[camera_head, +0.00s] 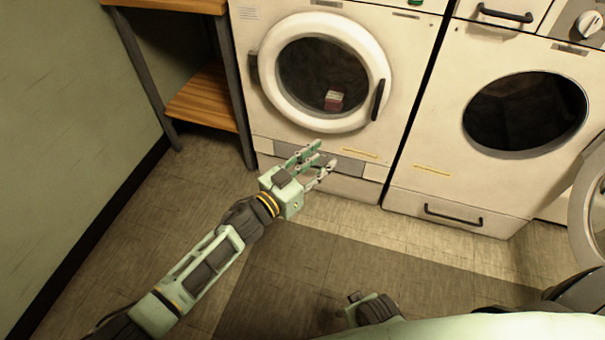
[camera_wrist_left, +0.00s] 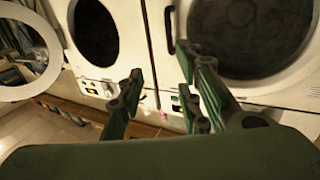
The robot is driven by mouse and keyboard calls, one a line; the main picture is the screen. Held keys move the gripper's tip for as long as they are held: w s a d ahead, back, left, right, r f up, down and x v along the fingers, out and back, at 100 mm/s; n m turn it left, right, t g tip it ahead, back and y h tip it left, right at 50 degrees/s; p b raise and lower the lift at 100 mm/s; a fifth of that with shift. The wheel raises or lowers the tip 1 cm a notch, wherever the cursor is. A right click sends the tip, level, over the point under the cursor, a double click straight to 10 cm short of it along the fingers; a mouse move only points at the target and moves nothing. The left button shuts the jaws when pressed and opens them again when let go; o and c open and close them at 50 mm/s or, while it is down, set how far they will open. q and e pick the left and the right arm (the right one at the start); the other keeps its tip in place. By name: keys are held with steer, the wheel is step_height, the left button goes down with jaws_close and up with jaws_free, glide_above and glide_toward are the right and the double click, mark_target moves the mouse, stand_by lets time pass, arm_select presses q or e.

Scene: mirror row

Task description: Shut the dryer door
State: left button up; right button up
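The right white machine (camera_head: 432,185) has an uncovered dark round opening (camera_head: 526,112). Its round door (camera_head: 592,205) stands swung out at the right edge, partly cut off. The left white machine's round door (camera_head: 374,42) looks shut, with a dark handle on its right side. My left gripper (camera_head: 318,160) is open and empty, in front of the left machine's lower panel. In the left wrist view its fingers (camera_wrist_left: 162,92) are spread with nothing between them; an open round door (camera_wrist_left: 52,72) shows at far left. My right gripper (camera_head: 362,308) seems low at bottom centre, mostly hidden.
A small red and white box (camera_head: 334,100) shows through the left machine's door glass. A wooden shelf unit (camera_head: 205,100) stands left of the machines against a green wall. A dark drawer handle (camera_head: 453,215) is under the right opening. The floor before the machines is clear.

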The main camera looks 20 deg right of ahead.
arm_select(q)
steer(key=v, duration=0.6)
steer(key=shift+s+a, duration=0.25)
steer(key=shift+a, duration=0.05)
